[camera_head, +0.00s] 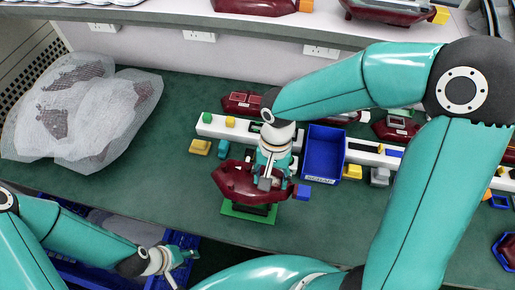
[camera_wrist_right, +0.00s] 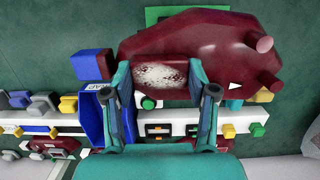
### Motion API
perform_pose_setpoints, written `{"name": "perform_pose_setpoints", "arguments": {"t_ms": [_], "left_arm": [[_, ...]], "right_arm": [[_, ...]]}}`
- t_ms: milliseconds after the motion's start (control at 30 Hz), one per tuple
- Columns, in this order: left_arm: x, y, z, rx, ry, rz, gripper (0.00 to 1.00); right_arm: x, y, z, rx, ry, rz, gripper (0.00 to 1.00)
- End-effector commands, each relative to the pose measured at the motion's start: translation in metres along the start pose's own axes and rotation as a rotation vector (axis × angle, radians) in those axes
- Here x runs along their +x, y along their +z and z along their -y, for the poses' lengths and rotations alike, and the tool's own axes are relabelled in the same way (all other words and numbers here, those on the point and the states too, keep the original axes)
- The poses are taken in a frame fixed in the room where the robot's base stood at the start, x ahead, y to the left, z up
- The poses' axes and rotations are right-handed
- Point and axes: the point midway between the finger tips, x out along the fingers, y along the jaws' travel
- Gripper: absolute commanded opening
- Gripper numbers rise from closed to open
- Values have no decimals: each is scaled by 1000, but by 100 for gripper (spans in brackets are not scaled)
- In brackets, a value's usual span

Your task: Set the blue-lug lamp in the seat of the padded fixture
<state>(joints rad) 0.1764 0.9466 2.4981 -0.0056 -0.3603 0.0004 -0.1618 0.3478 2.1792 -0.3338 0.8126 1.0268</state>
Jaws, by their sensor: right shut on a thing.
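The blue-lug lamp (camera_head: 232,178) is dark red with a blue lug (camera_head: 303,192) at its right end. My right gripper (camera_head: 268,178) comes down on it from above and is shut on its middle. In the right wrist view the fingers (camera_wrist_right: 159,85) stand either side of a speckled patch on the lamp (camera_wrist_right: 215,50), with the lug (camera_wrist_right: 92,65) at left. A green base with dark parts, seemingly the padded fixture (camera_head: 237,212), shows beneath the lamp. The lamp hides its seat, so I cannot tell whether they touch. My left gripper (camera_head: 186,264) is open and empty at lower left.
A blue labelled bin (camera_head: 323,152) stands right of the lamp, beside a white rail (camera_head: 214,124) with coloured blocks. Other dark red lamps (camera_head: 242,102) lie behind and at right. A mesh bag (camera_head: 80,110) fills the left. Bare green bench lies between the bag and fixture.

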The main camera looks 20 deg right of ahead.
Motion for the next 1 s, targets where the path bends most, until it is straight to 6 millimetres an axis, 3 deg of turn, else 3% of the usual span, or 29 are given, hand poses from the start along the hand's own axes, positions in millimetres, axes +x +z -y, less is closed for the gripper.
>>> {"name": "perform_pose_setpoints", "arguments": {"t_ms": [600,1000], "left_arm": [[4,0,2,0,0,1,40],[37,0,13,0,0,1,40]], "right_arm": [[1,5,3,0,-4,0,0],[38,-1,3,0,-3,1,0]]}}
